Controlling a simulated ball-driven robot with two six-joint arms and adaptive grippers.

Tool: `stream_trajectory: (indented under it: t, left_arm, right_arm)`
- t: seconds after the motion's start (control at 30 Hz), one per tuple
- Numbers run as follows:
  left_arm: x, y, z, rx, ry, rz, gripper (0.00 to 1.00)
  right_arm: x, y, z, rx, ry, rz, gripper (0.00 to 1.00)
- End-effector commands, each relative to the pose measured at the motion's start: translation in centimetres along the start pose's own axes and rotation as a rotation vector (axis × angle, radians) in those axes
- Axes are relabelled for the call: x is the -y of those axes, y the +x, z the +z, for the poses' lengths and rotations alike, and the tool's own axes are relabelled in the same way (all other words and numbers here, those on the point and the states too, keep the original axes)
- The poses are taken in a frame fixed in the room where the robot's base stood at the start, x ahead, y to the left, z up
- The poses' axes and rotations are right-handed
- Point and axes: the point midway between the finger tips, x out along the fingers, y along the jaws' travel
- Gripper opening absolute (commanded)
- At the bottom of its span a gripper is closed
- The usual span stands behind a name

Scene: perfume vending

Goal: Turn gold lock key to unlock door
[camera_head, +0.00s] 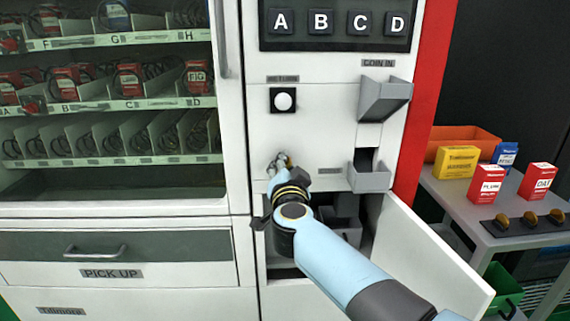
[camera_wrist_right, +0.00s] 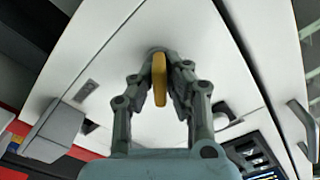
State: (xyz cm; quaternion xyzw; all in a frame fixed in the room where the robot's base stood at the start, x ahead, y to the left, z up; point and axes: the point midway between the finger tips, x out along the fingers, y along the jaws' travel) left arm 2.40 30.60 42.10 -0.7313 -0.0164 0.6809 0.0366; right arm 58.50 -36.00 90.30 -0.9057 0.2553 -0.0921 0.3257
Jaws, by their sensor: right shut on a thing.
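The gold lock key (camera_wrist_right: 159,82) sits at a round lock on the white front panel of the vending machine. Only a small bit of the key (camera_head: 289,160) shows in the head view. My right gripper (camera_wrist_right: 163,86) is shut on the key, with a finger on either side of it in the right wrist view. In the head view this gripper (camera_head: 282,164) is at the panel, below the return button. The glass door (camera_head: 228,110) stands left of the lock and looks closed. My left gripper is not in view.
The coin slot (camera_head: 384,97) and a small grey tray (camera_head: 370,177) jut out right of the lock. A side table (camera_head: 445,195) with several boxes and coins is at the right.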

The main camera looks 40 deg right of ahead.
Motion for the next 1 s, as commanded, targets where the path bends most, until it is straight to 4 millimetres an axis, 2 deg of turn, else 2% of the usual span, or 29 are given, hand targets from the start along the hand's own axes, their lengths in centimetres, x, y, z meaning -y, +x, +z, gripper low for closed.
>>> stream_trajectory:
  t: [0.4,0.7,1.0]
  left_arm:
    - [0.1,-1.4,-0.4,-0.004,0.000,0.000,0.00]
    - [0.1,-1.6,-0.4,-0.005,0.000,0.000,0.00]
    - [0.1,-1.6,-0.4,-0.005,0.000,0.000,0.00]
  right_arm:
    - [-0.1,0.0,0.0,0.002,0.365,0.002,0.00]
    - [-0.3,0.0,0.1,0.001,0.630,0.001,0.00]
    - [-0.4,0.0,0.2,0.001,0.812,0.002,0.00]
